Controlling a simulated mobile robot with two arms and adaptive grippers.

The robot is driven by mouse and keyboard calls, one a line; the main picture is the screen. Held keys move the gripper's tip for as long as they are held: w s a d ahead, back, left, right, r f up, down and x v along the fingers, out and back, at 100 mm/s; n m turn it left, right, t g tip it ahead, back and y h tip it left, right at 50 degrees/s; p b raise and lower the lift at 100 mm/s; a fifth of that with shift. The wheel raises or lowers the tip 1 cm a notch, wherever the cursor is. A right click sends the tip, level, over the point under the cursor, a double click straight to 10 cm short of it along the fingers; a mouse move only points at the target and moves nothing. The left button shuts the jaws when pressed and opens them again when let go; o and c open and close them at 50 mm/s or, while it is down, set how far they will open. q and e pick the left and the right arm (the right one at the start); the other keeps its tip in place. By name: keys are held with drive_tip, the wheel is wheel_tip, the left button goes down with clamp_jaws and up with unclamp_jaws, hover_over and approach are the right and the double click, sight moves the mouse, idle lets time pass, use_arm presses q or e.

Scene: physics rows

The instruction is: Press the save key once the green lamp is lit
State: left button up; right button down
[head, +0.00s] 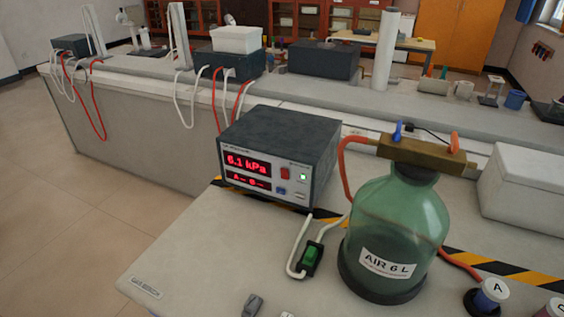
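The meter box (280,152) stands on the near bench, dark-topped with a pale front. Its red display (247,164) reads 6.1 kPa, with a second line (248,181) like "A-- B--". On the front are a red key (285,173), a blue key (281,190) and a small lamp (303,175) that looks bright, whitish green. The key labels are too small to read, so I cannot tell which is save. A green glass bottle (395,225) marked AIR 6 L stands right of the meter. Neither of my grippers can be made out.
A green rocker switch (312,257) on a white cable lies before the meter. Small grey pieces (253,305) at the bottom edge are unclear. The bench's left front is clear. A white box (520,190) stands right.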

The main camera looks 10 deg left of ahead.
use_arm(q)
clamp_jaws()
drive_tip(key=shift+a, duration=0.1)
idle(1.2)
